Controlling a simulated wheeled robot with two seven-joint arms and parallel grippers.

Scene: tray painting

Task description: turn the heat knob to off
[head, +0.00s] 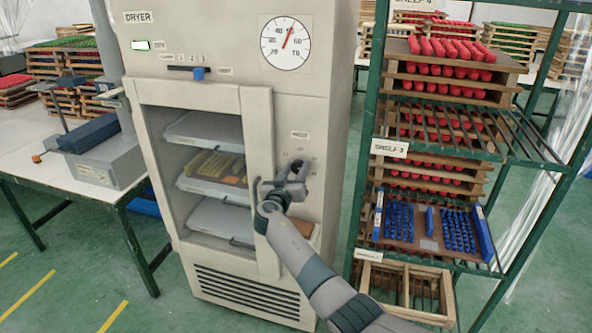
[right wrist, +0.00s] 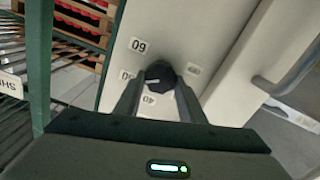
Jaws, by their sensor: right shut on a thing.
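The heat knob (right wrist: 161,74) is a dark round knob on the cream front of the dryer (head: 205,85). In the right wrist view it sits between the fingers of my right gripper (right wrist: 160,88), which is shut on it. Labels 60, 50 and 40 are around the knob, with one more label too small to read. A pale mark on the knob appears to face the 50 label. In the head view my right gripper (head: 293,180) is at the panel right of the dryer door and hides the knob. My left gripper is not in view.
The dryer's glass door (head: 203,170) is closed, with trays inside. A dial gauge (head: 287,43) and a blue slider (head: 198,73) are above. A green shelf rack (head: 372,150) with trays stands close on the right. A white table (head: 50,165) stands left.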

